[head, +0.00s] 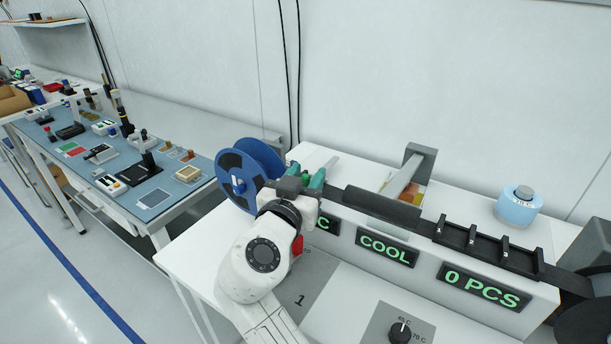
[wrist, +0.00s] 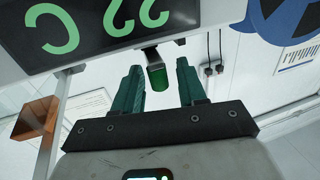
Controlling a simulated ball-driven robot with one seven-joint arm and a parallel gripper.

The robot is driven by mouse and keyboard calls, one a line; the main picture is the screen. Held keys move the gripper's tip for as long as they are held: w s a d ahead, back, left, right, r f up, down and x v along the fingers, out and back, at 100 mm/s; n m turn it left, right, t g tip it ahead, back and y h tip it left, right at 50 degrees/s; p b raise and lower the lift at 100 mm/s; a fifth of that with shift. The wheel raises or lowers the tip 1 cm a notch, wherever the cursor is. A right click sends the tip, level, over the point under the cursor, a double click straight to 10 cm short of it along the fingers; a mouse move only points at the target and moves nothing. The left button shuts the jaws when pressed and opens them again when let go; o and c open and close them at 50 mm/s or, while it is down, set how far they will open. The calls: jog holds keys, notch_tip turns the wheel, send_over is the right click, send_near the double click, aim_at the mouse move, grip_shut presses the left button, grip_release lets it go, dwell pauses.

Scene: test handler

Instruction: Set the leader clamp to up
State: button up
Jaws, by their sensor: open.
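In the wrist view, a small dark lever with a green cylindrical tip (wrist: 157,77) sticks out beside the display box. It looks like the leader clamp's handle, but I cannot tell for certain or read its up or down setting. My gripper (wrist: 158,68) is open, with one teal finger on each side of the green tip and visible gaps between. In the head view, my gripper (head: 300,176) is at the left end of the machine, beside the blue reel (head: 236,166). My wrist and fingers hide most of the clamp area there.
The white machine has a "COOL" display (head: 387,249), a "0 PCS" display (head: 484,287) and a dark track (head: 484,246) along its top. A knob (head: 400,331) is in front. A blue-white round container (head: 519,206) stands behind. A cluttered blue-topped bench (head: 205,187) is at left.

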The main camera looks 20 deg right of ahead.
grip_shut()
dwell(0.4)
jog(key=shift+r, duration=0.1)
